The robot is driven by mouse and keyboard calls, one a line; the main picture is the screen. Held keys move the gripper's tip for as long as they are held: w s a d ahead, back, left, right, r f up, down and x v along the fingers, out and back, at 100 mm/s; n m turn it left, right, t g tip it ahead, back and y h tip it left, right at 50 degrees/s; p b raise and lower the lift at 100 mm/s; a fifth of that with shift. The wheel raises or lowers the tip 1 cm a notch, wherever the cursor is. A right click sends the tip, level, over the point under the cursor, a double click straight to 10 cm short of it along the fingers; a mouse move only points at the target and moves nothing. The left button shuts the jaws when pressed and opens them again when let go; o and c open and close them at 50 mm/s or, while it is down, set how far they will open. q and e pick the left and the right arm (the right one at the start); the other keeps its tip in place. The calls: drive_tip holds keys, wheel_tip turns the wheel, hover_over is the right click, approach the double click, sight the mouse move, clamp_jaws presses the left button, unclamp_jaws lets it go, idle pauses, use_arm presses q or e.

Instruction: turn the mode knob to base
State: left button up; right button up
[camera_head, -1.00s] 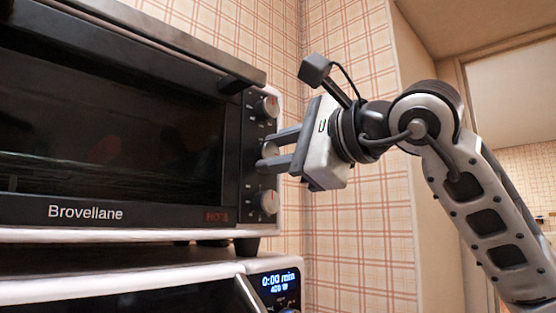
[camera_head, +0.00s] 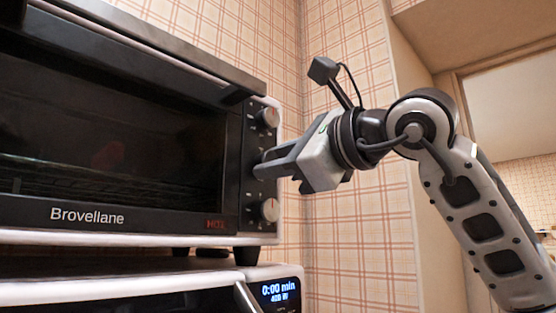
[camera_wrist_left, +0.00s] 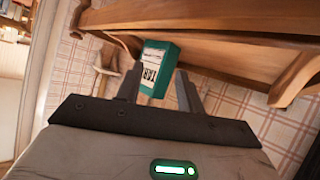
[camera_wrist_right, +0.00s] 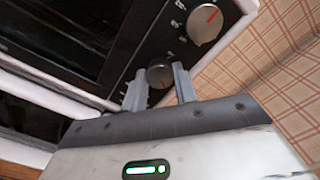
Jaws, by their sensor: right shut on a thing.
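The black Brovellane oven (camera_head: 110,215) carries a column of knobs on its right-hand panel. An upper knob (camera_head: 269,117) and a lower knob (camera_head: 270,210) show, both pale with a red mark. My right gripper (camera_head: 262,168) is at the middle knob, which its fingers hide in the head view. In the right wrist view, the dark middle knob (camera_wrist_right: 160,73) lies between the fingertips, and the gripper is shut on it. The labels are too small to read, so I cannot tell which knob is the mode knob. My left gripper (camera_wrist_left: 160,82) is open.
A second appliance with a lit display (camera_head: 280,291) stands below the oven. Plaid wall (camera_head: 345,230) lies behind my right arm. In the left wrist view, a green box (camera_wrist_left: 159,65) shows beyond the fingers, near a wooden shelf (camera_wrist_left: 220,48).

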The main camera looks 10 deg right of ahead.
use_arm(q)
drive_tip(key=shift+f, duration=0.1)
use_arm(e)
drive_tip(key=o, duration=0.9)
drive_tip(key=shift+c, duration=0.2)
use_arm(q)
drive_tip(key=shift+f, duration=0.1)
use_arm(e)
drive_tip(key=shift+o, duration=0.5)
use_arm(q)
drive_tip(key=shift+f, duration=0.15)
drive_tip(key=shift+f+b, duration=0.1)
drive_tip(key=shift+b, duration=0.85)
drive_tip(key=shift+s, duration=0.1)
use_arm(e)
drive_tip(key=v, duration=1.6)
use_arm(q)
drive_tip(key=shift+f, duration=0.15)
